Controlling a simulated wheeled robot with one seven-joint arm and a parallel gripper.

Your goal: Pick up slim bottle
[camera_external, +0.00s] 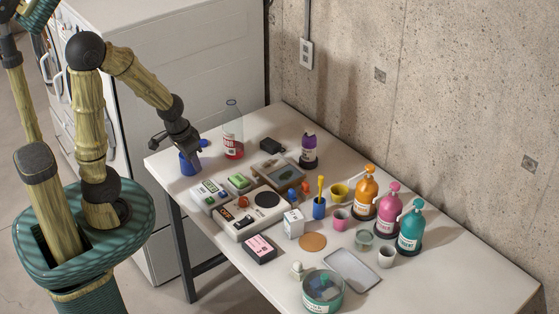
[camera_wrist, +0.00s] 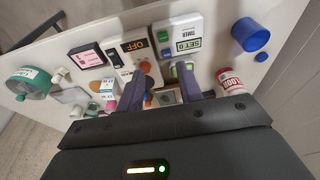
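A tall, slim clear bottle (camera_external: 232,121) with red in its lower part and a white label stands upright near the table's back left edge. In the wrist view its red and white lower part (camera_wrist: 230,80) shows right of my fingers, close to the gripper body. My gripper (camera_external: 181,143) is above the table's left end, left of the bottle and apart from it, close over a blue cup (camera_external: 187,165). In the wrist view the two fingers of my gripper (camera_wrist: 160,86) are spread with nothing held between them. The cup also shows there (camera_wrist: 250,35), at upper right.
The white table (camera_external: 430,285) is crowded right of the bottle: a dark small box (camera_external: 271,145), a purple bottle (camera_external: 309,149), panel devices (camera_external: 247,216) and several pump bottles (camera_external: 388,205). A concrete wall (camera_external: 430,80) stands behind, a white cabinet (camera_external: 190,60) at left.

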